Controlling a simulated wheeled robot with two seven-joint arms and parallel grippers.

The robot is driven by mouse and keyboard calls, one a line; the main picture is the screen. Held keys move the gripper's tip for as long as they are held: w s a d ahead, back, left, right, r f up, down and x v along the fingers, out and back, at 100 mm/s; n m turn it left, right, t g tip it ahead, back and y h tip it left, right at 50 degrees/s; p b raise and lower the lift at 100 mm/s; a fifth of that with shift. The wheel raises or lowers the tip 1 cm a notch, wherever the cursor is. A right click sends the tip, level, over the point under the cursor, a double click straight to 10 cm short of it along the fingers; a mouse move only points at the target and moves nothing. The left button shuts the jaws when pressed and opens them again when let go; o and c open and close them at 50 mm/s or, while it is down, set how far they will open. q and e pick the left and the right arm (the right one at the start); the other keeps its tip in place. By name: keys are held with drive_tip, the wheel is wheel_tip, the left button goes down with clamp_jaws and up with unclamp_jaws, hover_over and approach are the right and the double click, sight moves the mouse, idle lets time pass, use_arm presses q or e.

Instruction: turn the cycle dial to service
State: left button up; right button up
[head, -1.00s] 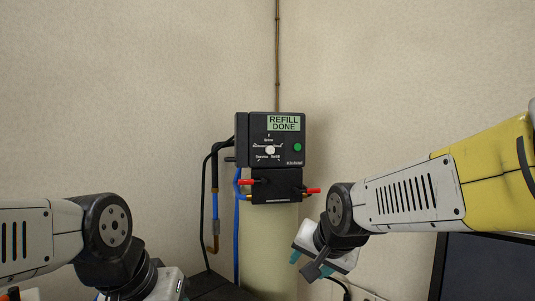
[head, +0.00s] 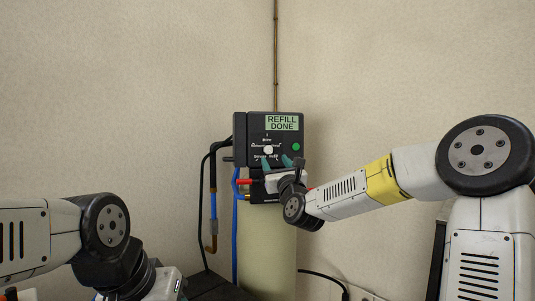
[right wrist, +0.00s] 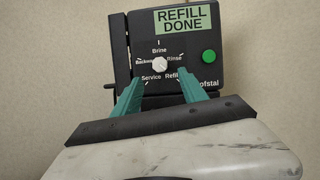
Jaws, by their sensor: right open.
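The cycle dial is a white round knob (head: 268,150) on the black control head (head: 243,140). In the right wrist view the dial (right wrist: 159,64) sits amid the labels Brine, Backwash, Rinse, Refill and Service, with Service at lower left. Which label it points to is too small to tell. My right gripper (head: 276,161) is open, its teal fingers just below the dial. In the right wrist view the gripper (right wrist: 160,84) has one fingertip to each side below the knob, with nothing between them. Of my left gripper only the white body (head: 168,286) shows at the bottom; its fingers are hidden.
The display (head: 282,123) reads REFILL DONE. A green button (head: 296,146) is right of the dial. Red-ended fittings (head: 244,182) and blue and black hoses (head: 236,225) are below and left. A pale cylindrical tank (head: 266,250) stands beneath.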

sight(269, 151)
drive_tip(key=x, duration=0.7)
drive_tip(key=shift+w+a+r, duration=0.1)
drive_tip(key=shift+w+r, duration=0.05)
drive_tip(key=shift+w, duration=0.15)
drive_tip(key=shift+c, duration=0.4)
clamp_jaws()
